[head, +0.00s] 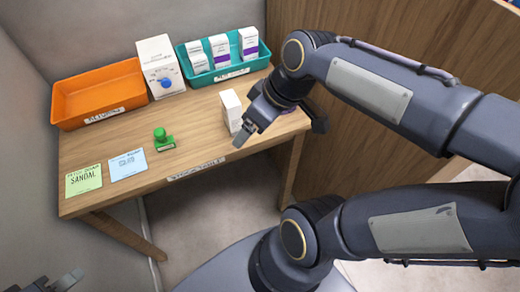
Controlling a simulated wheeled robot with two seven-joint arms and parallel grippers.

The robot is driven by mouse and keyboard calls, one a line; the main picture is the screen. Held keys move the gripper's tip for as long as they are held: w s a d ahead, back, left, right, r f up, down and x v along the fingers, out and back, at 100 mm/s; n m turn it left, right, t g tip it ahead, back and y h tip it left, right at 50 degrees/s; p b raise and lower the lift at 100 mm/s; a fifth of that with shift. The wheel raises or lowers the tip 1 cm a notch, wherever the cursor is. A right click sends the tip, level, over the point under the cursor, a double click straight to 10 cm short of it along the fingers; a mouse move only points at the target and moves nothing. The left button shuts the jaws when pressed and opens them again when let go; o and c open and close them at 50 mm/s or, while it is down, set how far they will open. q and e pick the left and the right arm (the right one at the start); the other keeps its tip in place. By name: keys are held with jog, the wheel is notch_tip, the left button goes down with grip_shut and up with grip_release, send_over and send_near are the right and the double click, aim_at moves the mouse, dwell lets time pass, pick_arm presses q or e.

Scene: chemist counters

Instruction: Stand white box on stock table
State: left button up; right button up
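A small white box (231,108) stands upright near the front right of the wooden stock table (205,125). My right gripper (245,122) reaches in from the right, just beside the box's right side, with a grey fingertip low by the box's base. The wrist hides part of the gap, so I cannot tell whether the fingers touch the box or how far apart they are. My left gripper (68,281) shows only partly at the bottom left corner, away from the table; its opening is unclear.
An orange tray (85,108), a white device with a blue dial (158,55) and a teal tray (265,52) holding several white boxes line the back. A green stamp (164,141), a blue card (128,164) and a green card (83,180) lie left. A wooden partition (430,135) stands right.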

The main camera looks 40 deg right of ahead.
jog(key=s+a+f+m+t, duration=0.1)
jog(key=s+a+f+m, duration=0.2)
jog(key=s+m, duration=0.2)
jog(key=shift+s+t+y, duration=0.3)
jog(key=shift+y, duration=0.1)
